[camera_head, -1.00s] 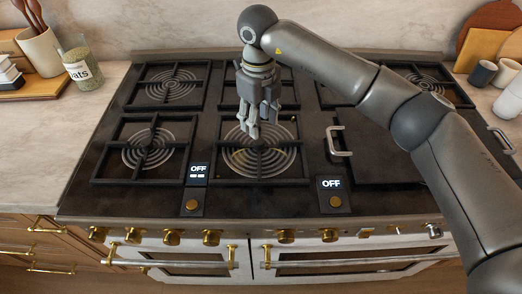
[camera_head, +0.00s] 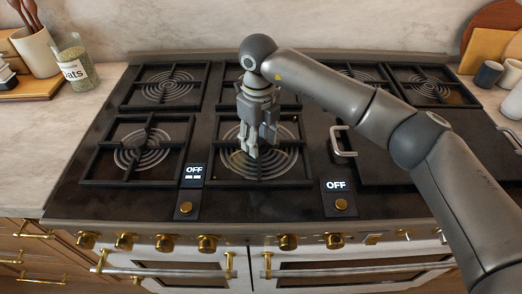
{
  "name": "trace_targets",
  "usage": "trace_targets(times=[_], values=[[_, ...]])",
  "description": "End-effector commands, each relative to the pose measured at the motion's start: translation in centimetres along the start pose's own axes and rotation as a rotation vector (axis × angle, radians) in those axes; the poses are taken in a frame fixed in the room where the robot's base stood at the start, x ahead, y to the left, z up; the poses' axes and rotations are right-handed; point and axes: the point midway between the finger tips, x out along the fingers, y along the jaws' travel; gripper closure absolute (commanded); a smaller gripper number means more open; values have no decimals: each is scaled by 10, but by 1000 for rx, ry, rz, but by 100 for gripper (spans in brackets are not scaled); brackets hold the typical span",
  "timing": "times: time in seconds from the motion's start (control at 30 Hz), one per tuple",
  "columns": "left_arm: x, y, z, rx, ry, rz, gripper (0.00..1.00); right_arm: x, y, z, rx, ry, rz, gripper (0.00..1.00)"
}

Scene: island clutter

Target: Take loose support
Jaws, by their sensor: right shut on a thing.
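The black square support (camera_head: 290,182) lies over the front middle burner, whose pale rings (camera_head: 272,163) show through it. My right gripper (camera_head: 249,152) points down over the middle of this support. It is shut on the support's central bar, and its fingers hide the grip. I cannot tell whether the support is lifted off the hob. My left gripper is not in view.
The black hob also carries several other supports, one at front left (camera_head: 139,150). A flat dark cover with a metal handle (camera_head: 342,143) lies to the right.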

Motion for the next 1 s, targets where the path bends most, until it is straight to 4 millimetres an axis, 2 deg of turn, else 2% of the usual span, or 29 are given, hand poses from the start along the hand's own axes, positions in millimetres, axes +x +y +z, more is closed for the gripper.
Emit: trace_targets(times=[0.03,0.2,0.3,0.67,1.0], values=[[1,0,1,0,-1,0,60,5,0,-2,1,8,0,73],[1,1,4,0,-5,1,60,6,0,-2,1,10,-1,95],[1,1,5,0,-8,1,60,7,0,-2,0,12,-1,99],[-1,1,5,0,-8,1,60,3,0,-2,-1,12,0,99],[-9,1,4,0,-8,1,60,-16,0,-2,-1,7,-1,99]])
